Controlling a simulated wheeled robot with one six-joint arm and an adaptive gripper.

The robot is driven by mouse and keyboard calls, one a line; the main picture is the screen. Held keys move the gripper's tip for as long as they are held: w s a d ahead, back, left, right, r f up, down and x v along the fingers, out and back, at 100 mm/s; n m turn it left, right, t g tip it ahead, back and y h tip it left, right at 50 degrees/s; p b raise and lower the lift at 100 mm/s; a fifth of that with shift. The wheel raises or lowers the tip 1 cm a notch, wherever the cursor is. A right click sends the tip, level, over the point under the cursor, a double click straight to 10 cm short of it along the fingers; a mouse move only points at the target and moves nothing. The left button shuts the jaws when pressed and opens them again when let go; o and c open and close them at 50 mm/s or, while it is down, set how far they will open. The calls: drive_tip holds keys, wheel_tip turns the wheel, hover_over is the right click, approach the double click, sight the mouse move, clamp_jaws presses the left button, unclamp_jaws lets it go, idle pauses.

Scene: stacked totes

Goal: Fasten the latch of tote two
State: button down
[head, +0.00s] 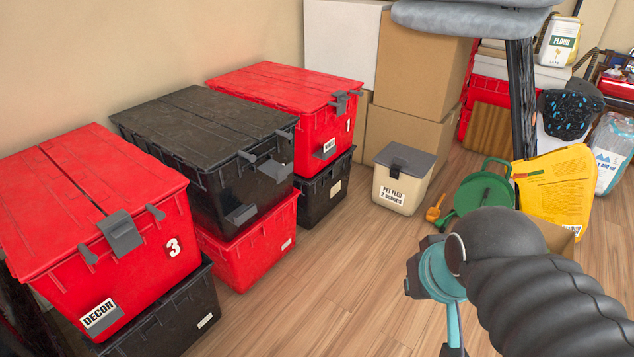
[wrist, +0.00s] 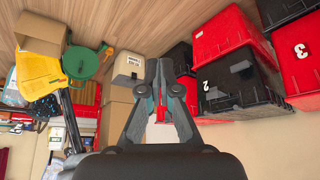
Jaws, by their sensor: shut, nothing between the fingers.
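Tote two is the black tote (head: 219,187) in the middle stack in the head view, lid on, resting on a red tote. Its grey latch (head: 272,169) sticks outward from the front rim and does not lie flat against the wall. The number on its front is hidden there, but the wrist view shows a white 2 on the black tote (wrist: 238,88), upside down. My gripper (wrist: 161,70) is shut and empty in the wrist view, apart from the totes. In the head view my arm is at the lower right, well away from the latch.
Red tote three (head: 110,240) stands left on a black tote. Red tote one (head: 300,95) stands behind right. The wooden floor (head: 320,290) between is clear.

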drive_tip(key=w+a+f+m+g+y+b, duration=0.1)
drive_tip(key=w+a+f+m+y+b, duration=0.15)
drive_tip(key=w+a+m+y, duration=0.5)
drive_tip(key=w+a+f+m+g+y+b, duration=0.15)
drive_tip(key=w+a+f+m, duration=0.25)
drive_tip(key=w+a, duration=0.7)
drive_tip(key=w+d+f+m+t+y, duration=0.1)
drive_tip(key=w+f+m, duration=0.3)
drive_tip(key=w, duration=0.4)
drive_tip(key=w+d+f+m+t+y+b, duration=0.1)
drive_tip(key=w+f+m+t, duration=0.2)
drive_tip(key=w, duration=0.5)
drive_tip(key=w+d+f+m+t+y+b, duration=0.1)
drive_tip(key=w+f+m+t, duration=0.1)
drive_tip(key=w+f+m, duration=0.4)
drive_tip(key=shift+w+d+m, duration=0.3)
drive_tip(key=shift+w+m, duration=0.25)
drive_tip(key=shift+w, duration=0.7)
